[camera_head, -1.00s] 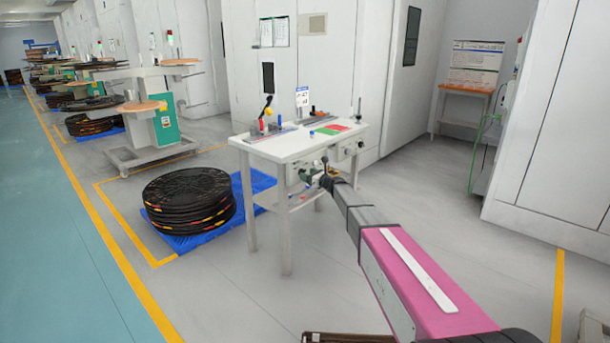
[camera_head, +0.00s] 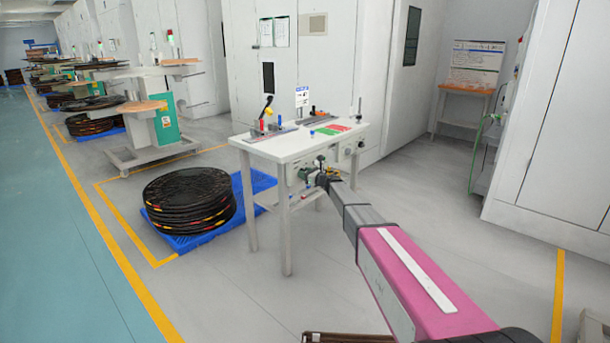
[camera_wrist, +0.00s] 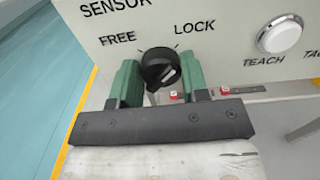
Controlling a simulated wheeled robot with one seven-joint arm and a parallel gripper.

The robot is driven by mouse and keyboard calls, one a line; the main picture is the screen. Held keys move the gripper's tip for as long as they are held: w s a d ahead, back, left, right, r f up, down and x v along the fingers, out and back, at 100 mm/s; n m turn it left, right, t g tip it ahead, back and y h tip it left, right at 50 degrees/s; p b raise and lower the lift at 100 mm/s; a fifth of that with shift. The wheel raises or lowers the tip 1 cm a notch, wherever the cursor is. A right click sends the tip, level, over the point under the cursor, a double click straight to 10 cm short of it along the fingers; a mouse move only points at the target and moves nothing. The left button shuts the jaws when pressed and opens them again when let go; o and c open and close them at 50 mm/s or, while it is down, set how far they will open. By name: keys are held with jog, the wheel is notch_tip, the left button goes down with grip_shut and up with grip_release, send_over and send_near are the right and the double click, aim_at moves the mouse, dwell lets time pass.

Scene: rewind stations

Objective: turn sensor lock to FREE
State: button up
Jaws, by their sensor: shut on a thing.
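The sensor lock knob (camera_wrist: 160,68) is a black rotary switch on a pale panel (camera_wrist: 225,50) marked SENSOR, with FREE at its upper left and LOCK at its upper right. A light mark shows on the knob's lower right face; I cannot tell which label the knob is set to. My gripper (camera_wrist: 158,76) is shut on the knob, with one green finger on each side. In the head view my gripper (camera_head: 308,174) is at the front of the white table (camera_head: 290,150); the knob is hidden there.
A white TEACH button (camera_wrist: 280,36) is right of the knob. Small tools and a red and green mat (camera_head: 332,130) lie on the tabletop. Stacked black reels (camera_head: 188,205) stand on a blue pallet at the left.

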jog(key=n, duration=1.7)
jog(key=shift+s+a+f, duration=0.1)
jog(key=shift+s+f, duration=0.1)
jog(key=shift+f, duration=0.05)
jog(key=shift+n, duration=0.4)
jog(key=o, duration=0.9)
jog(key=v, duration=1)
jog(key=shift+s+d, duration=0.3)
